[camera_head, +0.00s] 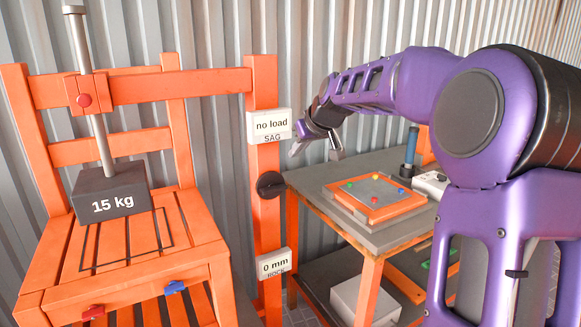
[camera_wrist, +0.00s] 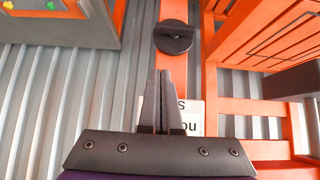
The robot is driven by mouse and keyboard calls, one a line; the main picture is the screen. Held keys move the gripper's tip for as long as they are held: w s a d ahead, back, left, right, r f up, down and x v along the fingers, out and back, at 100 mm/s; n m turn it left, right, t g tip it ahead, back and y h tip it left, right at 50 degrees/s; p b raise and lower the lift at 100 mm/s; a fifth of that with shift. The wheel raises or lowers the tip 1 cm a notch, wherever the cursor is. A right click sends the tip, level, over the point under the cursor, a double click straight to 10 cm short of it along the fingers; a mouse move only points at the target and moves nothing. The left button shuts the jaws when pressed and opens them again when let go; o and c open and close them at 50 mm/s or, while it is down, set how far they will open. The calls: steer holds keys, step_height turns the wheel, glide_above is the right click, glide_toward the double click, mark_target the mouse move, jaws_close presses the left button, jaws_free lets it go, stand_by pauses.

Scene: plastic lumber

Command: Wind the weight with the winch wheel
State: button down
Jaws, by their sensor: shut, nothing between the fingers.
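The weight is a dark grey block (camera_head: 110,192) marked 15 kg. It is on or just over the orange slatted chair seat, under a grey rod (camera_head: 90,95); any gap is unclear. A dark round wheel with a raised bar, which I take for the winch wheel (camera_head: 270,185), is on the orange post (camera_head: 265,215) right of the chair. It also shows at the top of the wrist view (camera_wrist: 174,37). My gripper (camera_head: 296,150) is shut and empty, by the post near the upper sign. In the wrist view its fingertips (camera_wrist: 164,72) are apart from the wheel.
Signs on the post read "no load SAG" (camera_head: 269,126) and "0 mm ROCK" (camera_head: 275,264). A grey-topped table (camera_head: 330,180) with an orange-framed board (camera_head: 373,197) stands to the right. A red clip (camera_head: 93,312) and a blue clip (camera_head: 174,287) are on the chair's front edge.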

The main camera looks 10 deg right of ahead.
glide_above(283, 184)
steer(key=s, duration=0.3)
steer(key=f, duration=0.6)
steer(key=shift+w+d+f, duration=0.1)
steer(key=shift+w+f, duration=0.05)
steer(key=shift+w, duration=0.1)
step_height(283, 184, down, 3)
steer(key=shift+w+r+b, duration=0.15)
steer(key=shift+r+b, duration=0.05)
steer(key=shift+b, duration=0.3)
steer(key=shift+f, duration=0.75)
steer(key=shift+d+f+m+g+y, duration=0.3)
steer(key=shift+d+m+y, duration=0.15)
steer(key=shift+y, duration=0.35)
